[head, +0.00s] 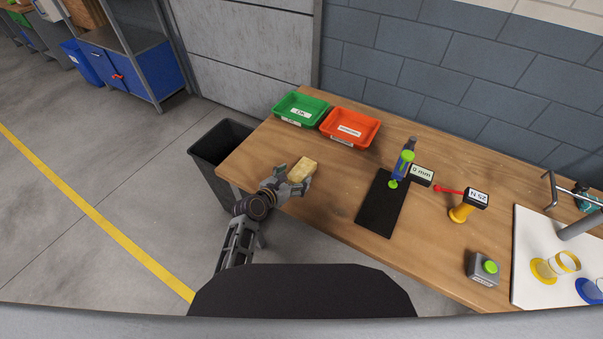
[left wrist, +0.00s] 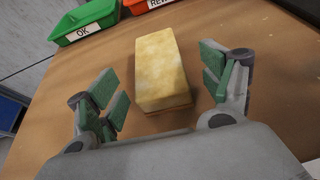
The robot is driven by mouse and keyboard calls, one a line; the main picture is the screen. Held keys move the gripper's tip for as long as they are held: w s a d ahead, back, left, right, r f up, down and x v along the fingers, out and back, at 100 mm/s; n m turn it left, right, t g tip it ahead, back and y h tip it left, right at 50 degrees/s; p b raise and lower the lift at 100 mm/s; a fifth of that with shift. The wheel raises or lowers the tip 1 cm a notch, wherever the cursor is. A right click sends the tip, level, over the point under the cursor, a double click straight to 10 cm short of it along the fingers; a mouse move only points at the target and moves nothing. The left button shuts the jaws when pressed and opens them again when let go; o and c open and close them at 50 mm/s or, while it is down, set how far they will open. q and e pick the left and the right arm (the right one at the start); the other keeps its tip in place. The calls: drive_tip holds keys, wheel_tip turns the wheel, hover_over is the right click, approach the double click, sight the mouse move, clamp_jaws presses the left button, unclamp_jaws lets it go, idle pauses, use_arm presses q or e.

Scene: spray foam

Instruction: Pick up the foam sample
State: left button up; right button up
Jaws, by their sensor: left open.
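The foam sample is a pale yellow block (head: 302,169) lying on the wooden table near its left front edge. In the left wrist view the foam block (left wrist: 162,68) lies ahead of and partly between the fingers, with a gap on each side. My left gripper (head: 290,181) is at the block, its fingers spread. The green finger pads of the left gripper (left wrist: 166,92) show on both sides of the block and do not touch it. My right gripper is not in view.
A green tray (head: 300,109) labelled OK and an orange-red tray (head: 349,128) stand behind the block. A dark bin (head: 218,145) stands at the table's left.

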sight(300, 172)
use_arm(q)
drive_tip(key=shift+w, duration=0.1)
drive_tip(key=shift+r+x, duration=0.15)
drive_tip(key=shift+x, duration=0.65)
drive_tip(key=shift+r+x, duration=0.2)
drive_tip(key=shift+x, duration=1.65)
drive_tip(key=shift+c, duration=0.5)
drive_tip(key=c, duration=0.9)
